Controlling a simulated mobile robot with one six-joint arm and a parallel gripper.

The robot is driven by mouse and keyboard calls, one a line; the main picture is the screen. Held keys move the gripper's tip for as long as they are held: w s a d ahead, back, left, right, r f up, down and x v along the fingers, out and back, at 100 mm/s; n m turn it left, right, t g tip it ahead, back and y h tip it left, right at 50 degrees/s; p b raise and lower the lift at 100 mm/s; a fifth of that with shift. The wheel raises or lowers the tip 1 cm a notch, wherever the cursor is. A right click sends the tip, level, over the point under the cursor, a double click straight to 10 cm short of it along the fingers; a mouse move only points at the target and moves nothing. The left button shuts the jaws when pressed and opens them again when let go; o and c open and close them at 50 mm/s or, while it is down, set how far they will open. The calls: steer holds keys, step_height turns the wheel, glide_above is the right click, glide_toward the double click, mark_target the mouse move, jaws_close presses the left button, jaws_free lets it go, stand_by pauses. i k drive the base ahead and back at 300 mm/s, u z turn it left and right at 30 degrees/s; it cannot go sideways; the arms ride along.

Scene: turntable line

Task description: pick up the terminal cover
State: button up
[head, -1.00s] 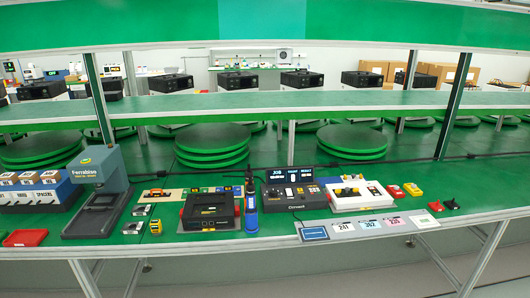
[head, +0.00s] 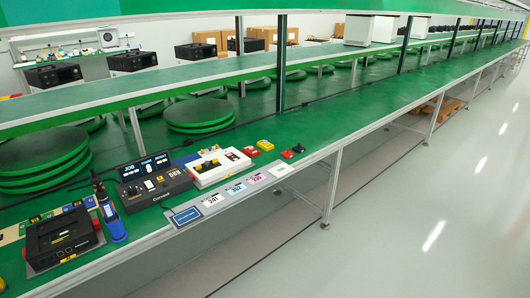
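I cannot tell for sure which item is the terminal cover. Small candidates lie on the green bench at the right of the equipment: a yellow block (head: 265,145), a red block (head: 250,151), and a pair of small red and black pieces (head: 292,152). A white fixture (head: 218,168) with dark and yellow parts on it stands left of them. A black open-topped unit (head: 62,238) sits at the lower left. My gripper is not in view.
A black console (head: 152,182) with lit screens and an upright blue-and-black tool (head: 109,214) stand on the bench (head: 350,118). Label cards (head: 236,188) line its front edge. Round green turntables (head: 198,112) lie behind. The bench to the right is bare; the aisle floor (head: 430,200) is clear.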

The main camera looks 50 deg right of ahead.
mark_target(253, 153)
steer(key=z, duration=4.5)
steer(key=i, duration=0.1)
steer(key=u, duration=3.05)
steer(key=k, duration=0.9)
steer(key=u, duration=0.15)
steer(key=i, duration=0.8)
